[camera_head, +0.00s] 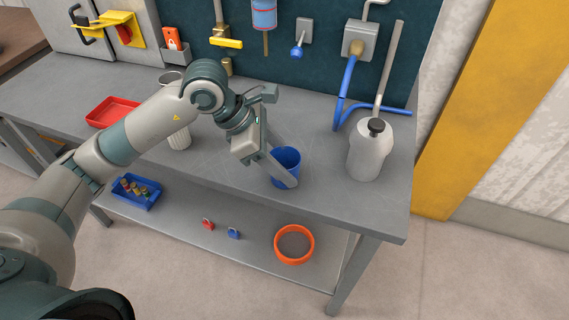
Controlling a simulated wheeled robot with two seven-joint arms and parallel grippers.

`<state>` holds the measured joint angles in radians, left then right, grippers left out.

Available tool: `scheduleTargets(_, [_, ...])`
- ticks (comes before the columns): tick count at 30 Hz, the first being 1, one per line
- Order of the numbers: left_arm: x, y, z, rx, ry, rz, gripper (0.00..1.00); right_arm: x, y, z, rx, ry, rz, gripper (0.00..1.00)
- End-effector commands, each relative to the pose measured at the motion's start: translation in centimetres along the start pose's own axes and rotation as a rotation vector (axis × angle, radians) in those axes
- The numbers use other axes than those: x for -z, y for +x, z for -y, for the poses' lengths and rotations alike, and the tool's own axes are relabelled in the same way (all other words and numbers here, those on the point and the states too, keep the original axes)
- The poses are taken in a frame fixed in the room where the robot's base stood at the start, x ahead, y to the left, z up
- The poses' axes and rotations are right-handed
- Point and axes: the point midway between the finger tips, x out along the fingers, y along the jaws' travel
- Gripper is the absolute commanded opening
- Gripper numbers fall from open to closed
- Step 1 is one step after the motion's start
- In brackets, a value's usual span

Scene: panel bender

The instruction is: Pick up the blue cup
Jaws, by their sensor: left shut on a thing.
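The blue cup (287,158) stands upright on the grey workbench, or just above it; I cannot tell which. My left gripper (281,171) reaches in from the left and is shut on the cup, with one finger across its near side. The finger hides part of the cup's front wall. My right gripper is not in view.
A white canister (369,152) with a black knob stands right of the cup. A red tray (113,111) and a light ribbed cup (180,137) are on the left. A blue hose (347,82) hangs behind. The shelf below holds a blue bin (137,192) and an orange-rimmed bowl (294,244).

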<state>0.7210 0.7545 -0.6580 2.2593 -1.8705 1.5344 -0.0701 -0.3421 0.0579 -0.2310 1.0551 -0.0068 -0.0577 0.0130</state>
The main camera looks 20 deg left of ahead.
Motion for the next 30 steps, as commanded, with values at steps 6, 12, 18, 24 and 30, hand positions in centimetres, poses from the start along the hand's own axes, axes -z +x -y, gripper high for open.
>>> scheduleTargets(6, [-0.9, -1.3, -0.1, -0.003, 0.003, 0.002, 0.28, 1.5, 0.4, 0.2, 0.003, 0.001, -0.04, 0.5])
scheduleTargets(12, [-2.5, -3.4, 0.8, -0.002, 0.008, 0.004, 0.28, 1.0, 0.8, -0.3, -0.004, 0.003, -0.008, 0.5])
scheduleTargets(18, [-4.6, -5.3, 5.4, -0.004, 0.013, 0.005, 0.28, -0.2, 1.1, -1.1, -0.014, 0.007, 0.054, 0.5])
scheduleTargets(24, [-6.3, -6.8, 9.6, -0.005, 0.012, 0.004, 0.28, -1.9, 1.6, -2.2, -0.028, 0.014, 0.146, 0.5])
scheduleTargets(30, [-6.6, -6.8, 9.8, -0.001, -0.001, 0.007, 0.28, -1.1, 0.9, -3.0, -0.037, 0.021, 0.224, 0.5])
